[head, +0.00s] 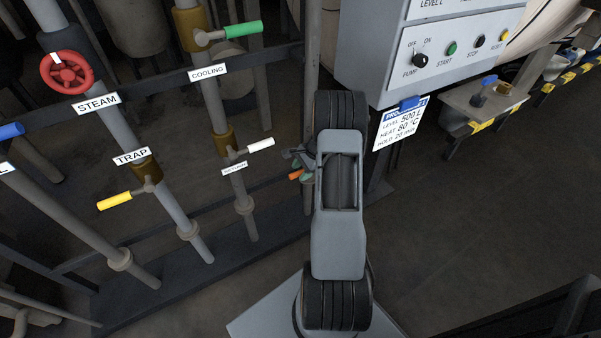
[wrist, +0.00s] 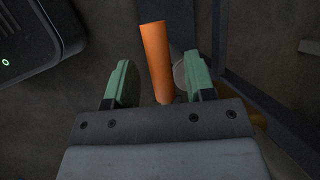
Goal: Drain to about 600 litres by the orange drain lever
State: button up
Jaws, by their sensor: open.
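The orange drain lever (wrist: 156,55) stands between the two green-padded fingers of my gripper (wrist: 158,82) in the wrist view. The fingers are open, with a gap on each side of the lever. In the head view only a small orange piece of the lever (head: 295,175) shows, beside my gripper (head: 302,165) and largely hidden by my arm. The level readout is cut off at the top of the head view; only "LEVEL L" lettering (head: 432,4) shows, no value.
Left are a red STEAM wheel (head: 67,72), a yellow TRAP lever (head: 114,201), a green COOLING lever (head: 243,30) and a white lever (head: 261,145). The control box (head: 455,55) and a card (head: 400,124) reading "LEVEL 500 L" are at upper right.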

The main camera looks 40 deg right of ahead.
jog(key=shift+a+f, duration=0.1)
jog(key=shift+f, duration=0.05)
jog(key=shift+c, duration=0.4)
grip_shut()
